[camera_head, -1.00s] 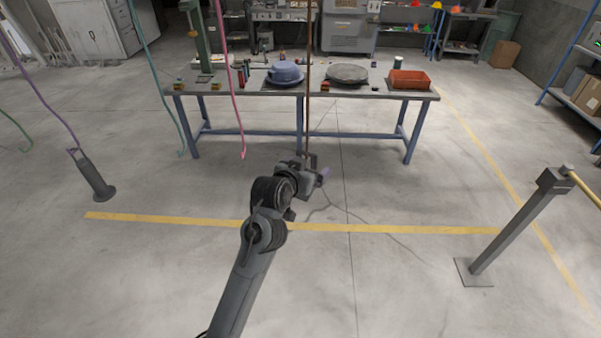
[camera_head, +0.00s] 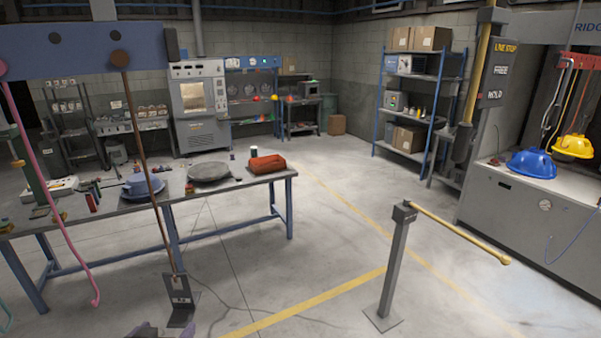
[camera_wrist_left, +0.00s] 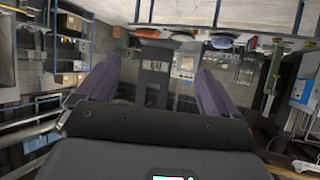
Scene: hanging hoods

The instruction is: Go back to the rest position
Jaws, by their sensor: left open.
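My right gripper is not in view.
A barrier post (camera_head: 394,265) with a yellow arm stands right of centre. A pink cord (camera_head: 45,180) hangs left.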

